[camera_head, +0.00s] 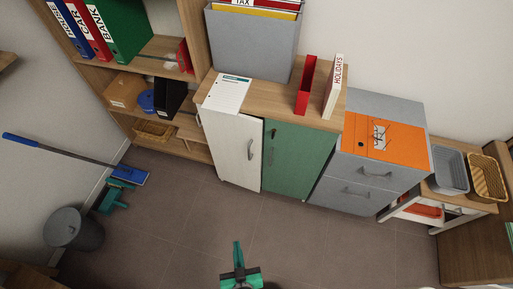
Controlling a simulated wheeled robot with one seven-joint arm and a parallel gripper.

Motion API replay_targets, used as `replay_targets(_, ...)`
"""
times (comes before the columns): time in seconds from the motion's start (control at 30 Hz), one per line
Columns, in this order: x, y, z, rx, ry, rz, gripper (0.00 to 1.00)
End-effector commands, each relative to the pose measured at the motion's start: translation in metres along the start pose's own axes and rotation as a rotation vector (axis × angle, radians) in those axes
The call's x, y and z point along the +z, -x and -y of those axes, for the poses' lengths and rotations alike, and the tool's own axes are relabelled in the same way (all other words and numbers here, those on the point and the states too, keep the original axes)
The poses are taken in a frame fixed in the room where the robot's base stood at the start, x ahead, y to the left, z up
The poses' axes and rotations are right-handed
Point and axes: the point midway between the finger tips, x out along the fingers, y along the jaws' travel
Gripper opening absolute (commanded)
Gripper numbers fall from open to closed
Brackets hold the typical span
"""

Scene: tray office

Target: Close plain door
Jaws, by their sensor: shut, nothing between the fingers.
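The plain door (233,150) is a whitish panel at the left of the low cabinet, with a curved handle (250,152) near its right edge. It looks nearly flush with the cabinet front. A thin dark gap shows between it and the green door (296,160), so it may be slightly ajar; I cannot tell surely. My gripper (237,247), teal and dark, is at the bottom centre over the floor. Its fingers are together and empty, well apart from the door.
A grey drawer unit (365,178) stands right of the green door. Shelves (176,133) stand to the left. The floor (200,220) before the cabinet is clear.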

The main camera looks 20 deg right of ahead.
Motion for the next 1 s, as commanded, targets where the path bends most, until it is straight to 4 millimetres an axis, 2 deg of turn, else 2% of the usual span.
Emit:
replay_targets(0.03, 0.004, -0.024, -0.002, 0.032, -0.003, 0.004, 0.0)
replay_targets(0.17, 0.008, -0.076, -0.017, 0.147, -0.024, 0.004, 0.0)
replay_targets(0.27, -0.003, -0.114, -0.031, 0.244, -0.043, -0.03, 0.0)
replay_targets(0.37, -0.024, -0.149, -0.045, 0.34, -0.062, -0.095, 0.0)
replay_targets(0.5, -0.067, -0.187, -0.06, 0.453, -0.089, -0.225, 0.0)
replay_targets(0.7, -0.127, -0.216, -0.069, 0.54, -0.119, -0.409, 0.0)
replay_targets(0.8, -0.144, -0.221, -0.07, 0.555, -0.127, -0.464, 0.0)
replay_targets(1.0, -0.158, -0.23, -0.074, 0.562, -0.133, -0.497, 0.0)
